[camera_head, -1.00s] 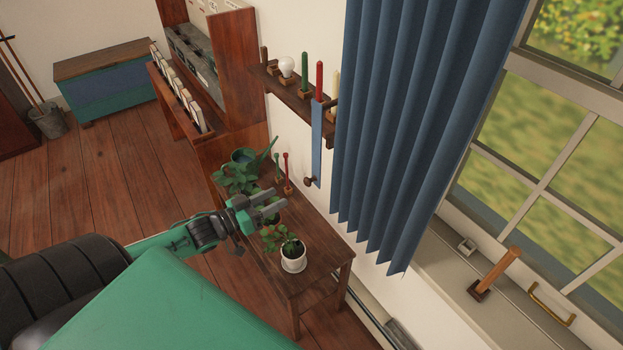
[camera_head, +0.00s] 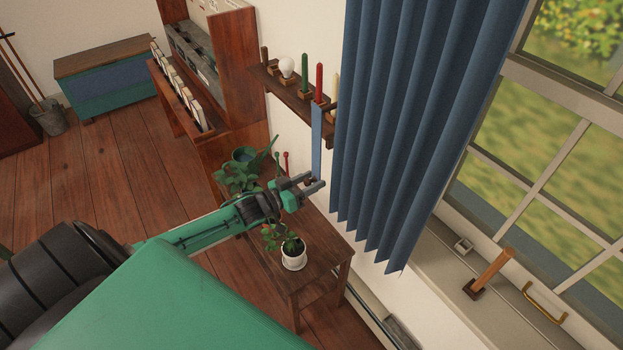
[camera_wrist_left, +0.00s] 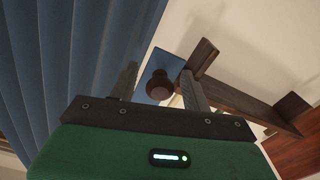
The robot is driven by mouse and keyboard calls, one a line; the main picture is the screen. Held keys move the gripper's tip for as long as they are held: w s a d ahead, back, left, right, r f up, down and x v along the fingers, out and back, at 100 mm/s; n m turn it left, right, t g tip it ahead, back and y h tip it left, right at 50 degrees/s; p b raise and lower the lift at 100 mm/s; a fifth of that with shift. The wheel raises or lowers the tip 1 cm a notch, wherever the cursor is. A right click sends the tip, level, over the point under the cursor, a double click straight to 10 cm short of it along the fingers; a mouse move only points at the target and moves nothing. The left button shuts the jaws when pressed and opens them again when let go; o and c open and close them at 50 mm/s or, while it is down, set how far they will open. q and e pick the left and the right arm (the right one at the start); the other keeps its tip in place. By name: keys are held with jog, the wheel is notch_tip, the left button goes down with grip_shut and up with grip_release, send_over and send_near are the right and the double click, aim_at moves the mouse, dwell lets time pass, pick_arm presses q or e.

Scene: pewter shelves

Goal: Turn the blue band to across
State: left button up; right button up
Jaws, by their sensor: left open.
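The blue band (camera_head: 316,135) hangs straight down from the wall shelf, just left of the blue curtain (camera_head: 400,130). In the left wrist view the band (camera_wrist_left: 168,64) shows as a flat blue piece behind a round dark wooden knob (camera_wrist_left: 160,90) at its lower end. My left gripper (camera_head: 317,183) is open at the band's lower end. In the left wrist view its fingers (camera_wrist_left: 158,84) stand on either side of the knob, apart from it as far as I can see. In the head view the gripper partly hides the band's lower end. My right gripper is not in view.
The wall shelf (camera_head: 290,99) carries candles and a bulb just above. A wooden table (camera_head: 323,256) with a potted plant (camera_head: 293,254) stands below my left forearm. The window sill (camera_head: 445,262), with a wooden-handled tool (camera_head: 489,272), lies right of the curtain.

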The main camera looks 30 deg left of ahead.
pick_arm(q)
jog(key=shift+w+d, duration=0.1)
jog(key=shift+w, duration=0.2)
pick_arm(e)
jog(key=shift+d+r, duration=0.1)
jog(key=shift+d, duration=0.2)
